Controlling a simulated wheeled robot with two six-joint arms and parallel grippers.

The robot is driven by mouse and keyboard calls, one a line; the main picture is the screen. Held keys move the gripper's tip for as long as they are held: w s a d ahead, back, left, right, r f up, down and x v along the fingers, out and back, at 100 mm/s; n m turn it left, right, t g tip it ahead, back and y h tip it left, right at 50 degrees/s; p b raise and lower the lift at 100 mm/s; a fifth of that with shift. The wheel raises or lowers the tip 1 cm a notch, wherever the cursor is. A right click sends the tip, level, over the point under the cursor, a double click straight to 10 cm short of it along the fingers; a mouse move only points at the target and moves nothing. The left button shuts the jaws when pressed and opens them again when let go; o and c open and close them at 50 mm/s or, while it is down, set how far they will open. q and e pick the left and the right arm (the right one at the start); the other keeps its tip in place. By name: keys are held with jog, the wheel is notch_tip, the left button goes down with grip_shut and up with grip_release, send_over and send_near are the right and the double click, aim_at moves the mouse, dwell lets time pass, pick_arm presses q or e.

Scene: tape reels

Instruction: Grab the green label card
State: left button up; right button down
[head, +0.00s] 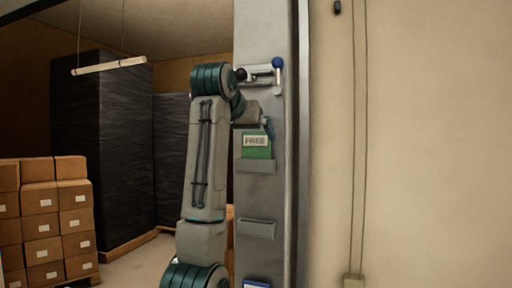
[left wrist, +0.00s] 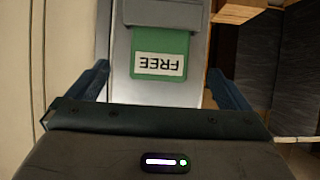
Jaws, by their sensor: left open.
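The green label card (head: 257,150) stands in a grey holder (head: 255,166) on the metal door panel, with a white "FREE" strip on it. In the left wrist view the card (left wrist: 160,85) shows upside down, its lower part hidden in the holder (left wrist: 168,14). My left gripper (left wrist: 160,88) is open, its two fingers apart on either side of the card in that view. I see no contact between fingers and card. My right gripper is not in view.
A second, lower holder (head: 257,229) looks empty, and a blue card (head: 256,284) shows at the bottom edge. Stacked cartons (head: 45,215) and dark wrapped pallets (head: 125,145) stand behind on the left.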

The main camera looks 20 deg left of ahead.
aim_at(255, 145)
pick_arm(q)
jog(key=shift+p+x, duration=0.5)
jog(key=shift+x, duration=0.4)
jog(key=p+x, duration=0.3)
jog(key=x, duration=0.1)
jog(key=shift+w+p, duration=0.2)
jog(key=shift+p, duration=0.2)
jog(key=shift+w+a+f, duration=0.1)
jog(key=shift+w, duration=0.05)
jog(key=shift+c, duration=1.1)
jog(key=c, duration=0.8)
